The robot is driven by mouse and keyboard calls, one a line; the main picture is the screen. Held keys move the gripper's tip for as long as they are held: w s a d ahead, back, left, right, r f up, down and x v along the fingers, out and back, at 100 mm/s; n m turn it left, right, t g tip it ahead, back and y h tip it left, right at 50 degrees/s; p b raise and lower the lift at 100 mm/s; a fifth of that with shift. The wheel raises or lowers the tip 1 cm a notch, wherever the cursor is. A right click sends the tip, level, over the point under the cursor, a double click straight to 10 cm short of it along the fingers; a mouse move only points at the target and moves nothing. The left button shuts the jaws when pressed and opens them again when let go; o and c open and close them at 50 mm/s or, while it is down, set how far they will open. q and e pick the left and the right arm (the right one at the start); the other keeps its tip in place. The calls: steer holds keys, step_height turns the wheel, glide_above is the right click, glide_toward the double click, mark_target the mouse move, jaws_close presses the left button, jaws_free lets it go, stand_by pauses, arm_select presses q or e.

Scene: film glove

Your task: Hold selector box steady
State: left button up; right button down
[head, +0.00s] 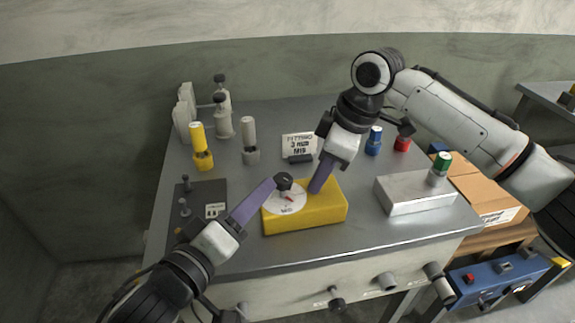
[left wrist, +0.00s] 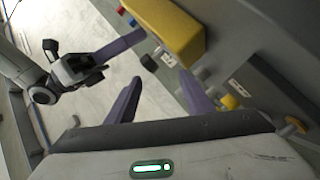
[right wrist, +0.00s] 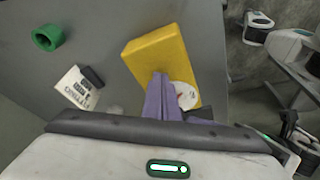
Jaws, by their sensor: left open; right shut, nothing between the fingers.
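The selector box is a yellow block (head: 328,210) near the front of the grey bench. It has a white dial disc (head: 287,204) with a red mark and a black knob (head: 284,181). My left gripper (head: 266,188) is open at the box's left side, its fingertips close to the knob. In the left wrist view its spread fingers (left wrist: 163,86) have nothing between them, with the yellow box (left wrist: 170,25) beyond. My right gripper (head: 318,186) is shut and empty, its fingertips at the box's top beside the dial. In the right wrist view the closed fingers (right wrist: 161,92) hide part of the box (right wrist: 155,53); contact is unclear.
A silver block (head: 405,195) with a green-topped cylinder stands right of the box. A lettered card (head: 298,145), blue (head: 374,140) and red (head: 402,142) cylinders stand behind. A yellow cylinder (head: 200,147) and a dark plate (head: 200,205) are left. Cardboard boxes (head: 480,190) lie at right.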

arm_select(q)
steer(key=m, duration=0.1)
steer(key=d+m, duration=0.1)
steer(key=m+y, duration=0.1)
steer(key=m, duration=0.1)
steer(key=shift+s+d+f+t, duration=0.25)
steer(key=shift+d+f+t, duration=0.1)
steer(key=shift+f+t, duration=0.05)
steer(key=shift+s+d+m+y, duration=0.25)
steer(key=shift+d+m+y, duration=0.05)
steer(key=shift+m, duration=0.6)
steer(key=w+d+m, duration=0.1)
steer(key=w, duration=0.2)
steer(key=w+d+m+t, duration=0.1)
steer(key=w, duration=0.3)
steer(key=w+d+r+y, duration=0.1)
steer(key=w, duration=0.2)
steer(key=shift+w+d+m+t, duration=0.2)
steer(key=shift+w+m+t, duration=0.1)
steer(key=shift+m, duration=0.1)
